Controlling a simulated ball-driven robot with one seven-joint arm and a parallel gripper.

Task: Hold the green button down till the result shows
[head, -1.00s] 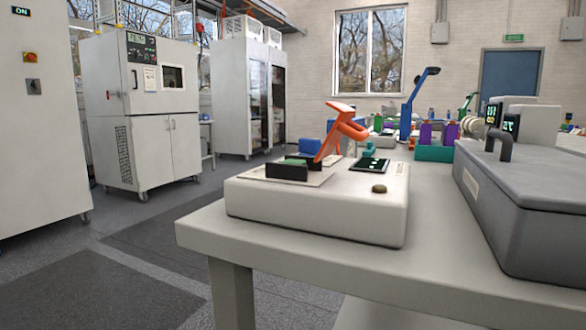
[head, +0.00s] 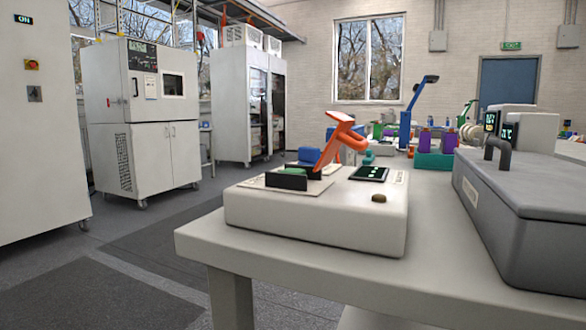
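A white tester box (head: 300,218) stands on the bench. A small round olive-brown button (head: 379,198) sits on its top near the front right corner; no clearly green button shows. Behind it is a dark screen (head: 370,174) with small green marks too small to read. An orange lever clamp (head: 337,141) stands tilted on the box. A dark holder (head: 287,182) with a green piece (head: 301,170) inside is left of it. My gripper is not in view, and nothing is seen touching the button.
The bench (head: 431,253) is clear in front and between the box and a large grey lidded unit (head: 526,205) at the right. Coloured items, including a teal tray (head: 433,161), stand farther back. Floor is open at the left, before white cabinets (head: 150,120).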

